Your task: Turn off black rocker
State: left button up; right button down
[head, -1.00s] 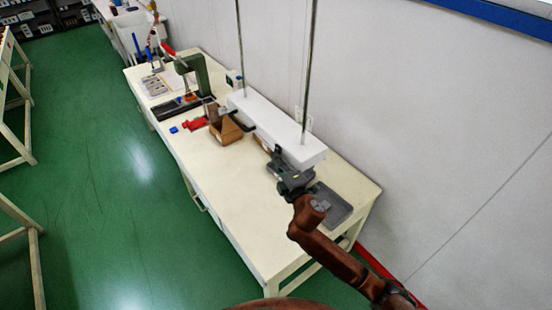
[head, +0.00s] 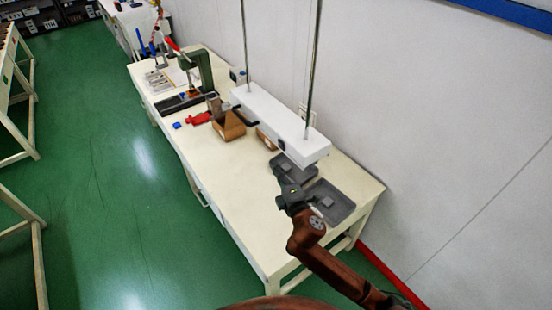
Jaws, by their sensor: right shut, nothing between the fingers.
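A white hanging bar-shaped unit (head: 268,112) hangs on two metal rods above the table. A small dark spot (head: 281,143) shows on its long front side near the right end; it may be the black rocker, but it is too small to tell its position. My right gripper (head: 278,168) is shut and empty, below and in front of that spot, with a visible gap to the unit. My left gripper is not in view.
The cream table (head: 225,180) has a clear front half. Grey trays (head: 335,203) lie under and beside my right arm. Cardboard boxes (head: 229,127), a red clamp-like item (head: 199,118) and a green press (head: 204,70) stand further left. A wall runs behind.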

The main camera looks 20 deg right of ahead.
jog(key=s, duration=0.6)
jog(key=shift+d+f+b, duration=0.15)
jog(key=shift+d+b, duration=0.25)
jog(key=shift+w, duration=0.1)
